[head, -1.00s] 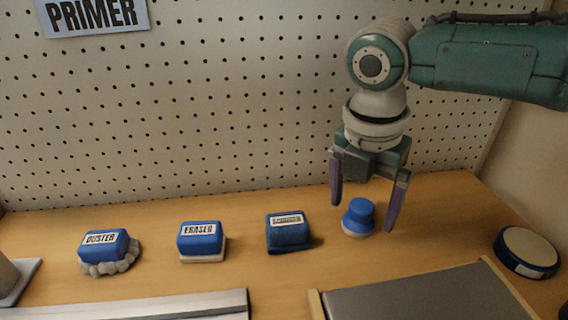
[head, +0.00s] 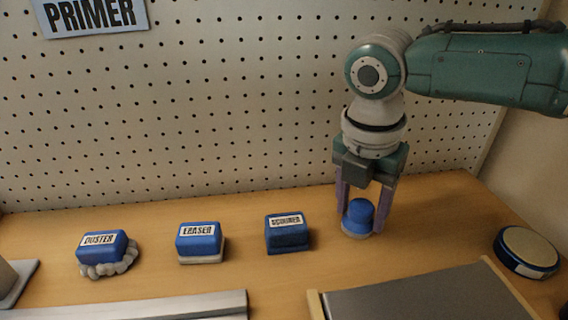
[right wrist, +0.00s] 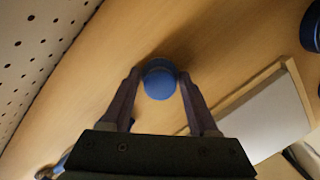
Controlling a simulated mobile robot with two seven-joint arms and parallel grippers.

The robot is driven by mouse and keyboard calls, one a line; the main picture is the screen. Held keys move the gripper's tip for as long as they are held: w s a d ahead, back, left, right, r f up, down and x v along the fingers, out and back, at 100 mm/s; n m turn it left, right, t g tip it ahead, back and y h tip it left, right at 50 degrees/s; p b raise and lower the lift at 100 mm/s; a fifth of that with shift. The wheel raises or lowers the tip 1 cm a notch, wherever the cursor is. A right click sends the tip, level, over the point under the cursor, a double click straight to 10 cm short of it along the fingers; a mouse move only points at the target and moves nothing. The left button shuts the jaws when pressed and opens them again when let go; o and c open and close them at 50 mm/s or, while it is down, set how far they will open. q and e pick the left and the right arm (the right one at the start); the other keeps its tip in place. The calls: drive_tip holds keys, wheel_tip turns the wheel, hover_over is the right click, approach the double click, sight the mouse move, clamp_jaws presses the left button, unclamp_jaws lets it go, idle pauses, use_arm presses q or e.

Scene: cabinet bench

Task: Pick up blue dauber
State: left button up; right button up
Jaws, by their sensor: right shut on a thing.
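The blue dauber (head: 358,213) has a round blue knob and a pale base, and stands upright on the wooden bench. My right gripper (head: 360,225) points down from above, with one purple finger on each side of the dauber, shut on it. In the right wrist view the dauber (right wrist: 160,82) sits between the two fingertips of my right gripper (right wrist: 160,75). Its pale base seems to rest on the bench. My left gripper is not in view.
To the left stand blue blocks labelled scourer (head: 287,236), eraser (head: 200,243) and duster (head: 103,251). A round blue tin-like pad (head: 527,251) lies at the right. A grey wood-edged panel (head: 420,296) is in front. A pegboard (head: 220,110) rises behind.

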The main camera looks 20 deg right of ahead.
sight(362, 205)
drive_tip(key=shift+c, duration=0.8)
drive_tip(key=shift+r, duration=0.25)
wheel_tip(362, 205, up, 20)
drive_tip(key=p, duration=0.3)
drive_tip(key=shift+f, duration=0.2)
